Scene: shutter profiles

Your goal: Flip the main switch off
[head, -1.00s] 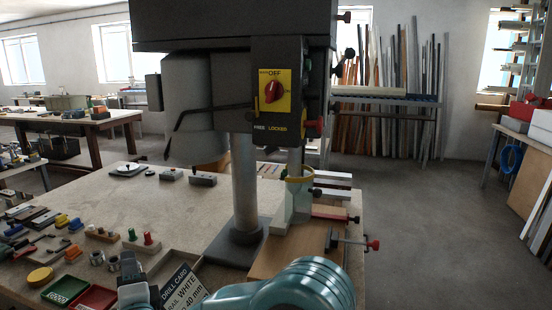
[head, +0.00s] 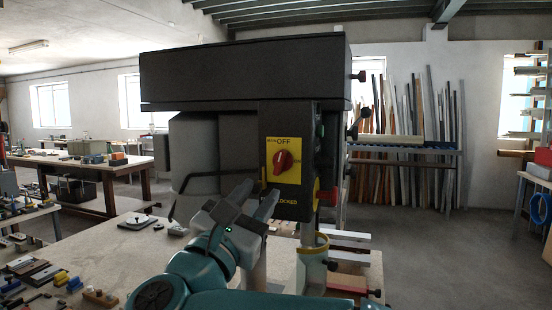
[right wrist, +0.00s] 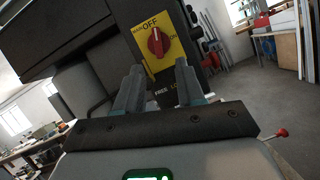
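The main switch is a red rotary knob (head: 283,161) on a yellow plate (head: 293,175) on the front of the drill press head. OFF is printed above the knob, and an ON mark is at its right. The knob looks tilted slightly off vertical. It also shows in the right wrist view (right wrist: 156,42), upright in that tilted picture. My right gripper (head: 254,197) is below and left of the plate, fingers angled up toward it. In the right wrist view its two fingers (right wrist: 160,74) are apart and empty, just short of the knob. My left gripper is not in view.
The black drill press head (head: 240,75) overhangs the gripper. A yellow-rimmed part (head: 312,243) stands below the switch. Small parts lie on the bench (head: 110,245) at left. Floor at right is clear.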

